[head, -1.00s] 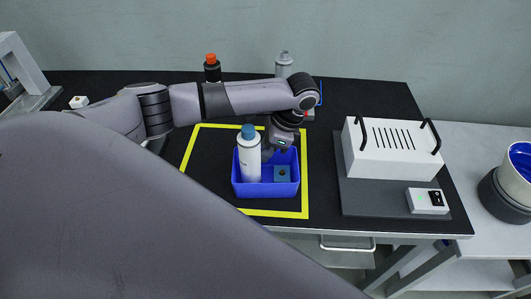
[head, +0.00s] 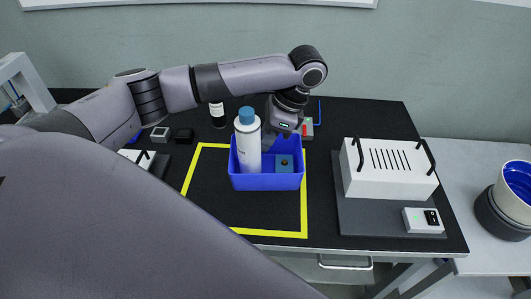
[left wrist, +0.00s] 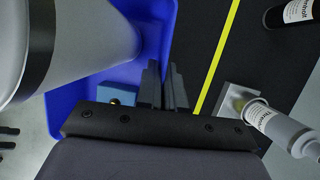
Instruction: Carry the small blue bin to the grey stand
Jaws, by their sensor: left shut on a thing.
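The small blue bin (head: 267,182) is in the middle of the head view, over the yellow outlined square. It is level and looks lifted above the bench. A white spray can (head: 247,150) with a blue cap stands in it, beside a small blue block (head: 284,164). My left gripper (head: 284,128) is at the bin's far side; its fingers (left wrist: 163,86) are shut on the bin's wall in the left wrist view. My right gripper is out of view.
A white box (head: 390,172) with black handles and a switch box (head: 423,220) sit on a grey mat right of the bin. A round dark pot (head: 497,212) holds a blue-lined vessel at far right. The outlined square's front is bare.

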